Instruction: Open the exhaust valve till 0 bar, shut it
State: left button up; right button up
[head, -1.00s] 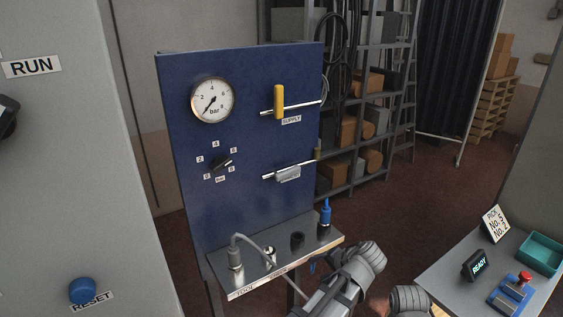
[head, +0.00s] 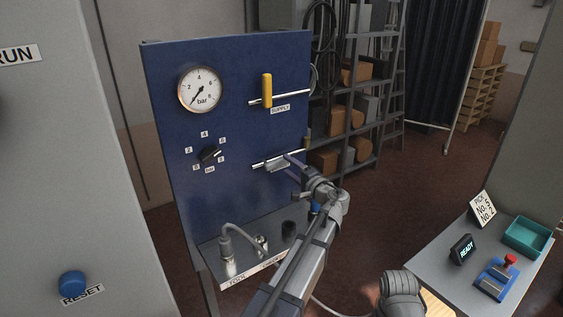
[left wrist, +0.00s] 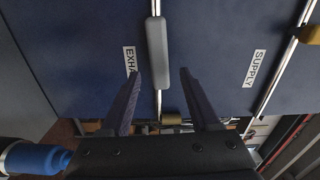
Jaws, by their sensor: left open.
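The grey exhaust valve handle (head: 277,166) lies along its chrome pipe on the blue panel (head: 235,200). My left gripper (head: 292,172) is open close in front of it. In the left wrist view the exhaust handle (left wrist: 157,55) lies ahead, its near end between the open fingertips (left wrist: 158,75), with a gap on each side. The label beside it is partly hidden by a finger. The round gauge (head: 201,90) has its needle at the lower left, near the low end; the exact value is too small to read. My right gripper is not in view.
The yellow supply handle (head: 267,90) stands across its pipe above. A black selector knob (head: 208,153) sits left. A steel shelf (head: 257,262) below carries fittings and a hose. A side table (head: 455,280) at right holds a teal tray (head: 526,237) and READY display.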

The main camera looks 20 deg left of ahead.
aim_at(283, 162)
pick_arm(q)
jog(key=shift+x, duration=2.5)
jog(key=shift+c, duration=0.3)
grip_shut()
